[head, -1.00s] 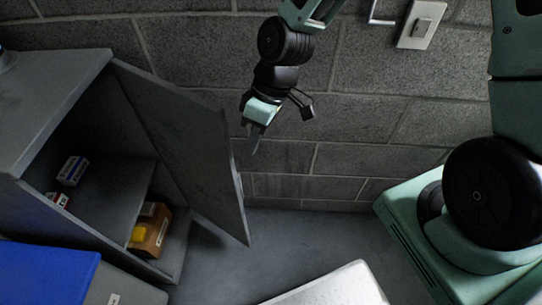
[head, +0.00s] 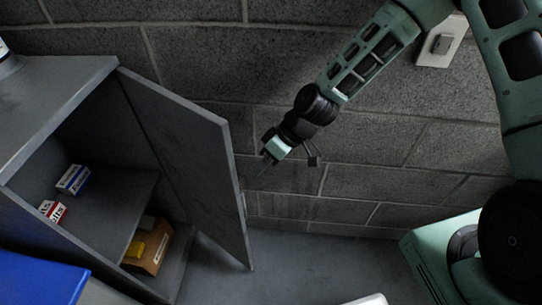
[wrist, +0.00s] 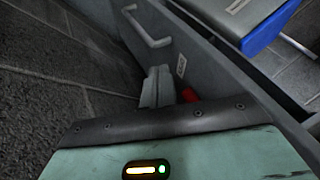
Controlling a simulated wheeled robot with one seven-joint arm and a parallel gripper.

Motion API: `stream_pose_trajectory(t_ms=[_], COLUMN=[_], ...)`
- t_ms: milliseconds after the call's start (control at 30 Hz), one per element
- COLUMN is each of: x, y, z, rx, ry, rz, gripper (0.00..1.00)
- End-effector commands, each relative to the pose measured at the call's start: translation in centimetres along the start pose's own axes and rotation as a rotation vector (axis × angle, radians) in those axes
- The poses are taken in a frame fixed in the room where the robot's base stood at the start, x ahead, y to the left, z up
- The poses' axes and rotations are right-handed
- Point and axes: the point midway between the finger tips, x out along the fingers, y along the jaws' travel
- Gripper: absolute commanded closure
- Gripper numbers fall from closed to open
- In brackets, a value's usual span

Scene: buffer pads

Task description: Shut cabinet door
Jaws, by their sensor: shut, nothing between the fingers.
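The grey cabinet (head: 70,85) stands at the left of the head view with its door (head: 195,160) swung wide open to the right. In the wrist view the door's outer face (wrist: 192,50) shows a pale bar handle (wrist: 148,28) near its upper left. My gripper (head: 266,167) is shut and empty, to the right of the door, between it and the block wall. In the wrist view the fingers (wrist: 158,85) point toward the door face, below the handle in the picture. I cannot tell whether they touch the door.
Inside the cabinet are a blue-and-white box (head: 73,180), a red-and-white box (head: 53,211) and a brown carton (head: 150,250) lower down. A blue-topped object (head: 35,275) stands in front at lower left. The block wall (head: 350,140) is close behind my arm.

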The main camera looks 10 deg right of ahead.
Motion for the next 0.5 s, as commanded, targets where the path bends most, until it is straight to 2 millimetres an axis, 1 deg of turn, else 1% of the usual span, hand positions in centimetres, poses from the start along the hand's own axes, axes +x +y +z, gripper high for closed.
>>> stream_pose_trajectory(t_ms=[33, 167, 200, 300, 500], x=[1.3, 3.7, 3.8, 4.4, 5.1], y=[-0.1, -0.1, -1.0, -2.2, -3.4], z=[0.1, 0.1, 0.0, 0.0, 0.1], rx=[-0.001, 0.0, -0.002, -0.002, -0.001], ry=[-0.003, -0.004, -0.003, -0.003, -0.002], rz=[-0.004, -0.003, -0.003, -0.001, 0.0], gripper=[1.0, 1.0, 1.0, 1.0, 1.0])
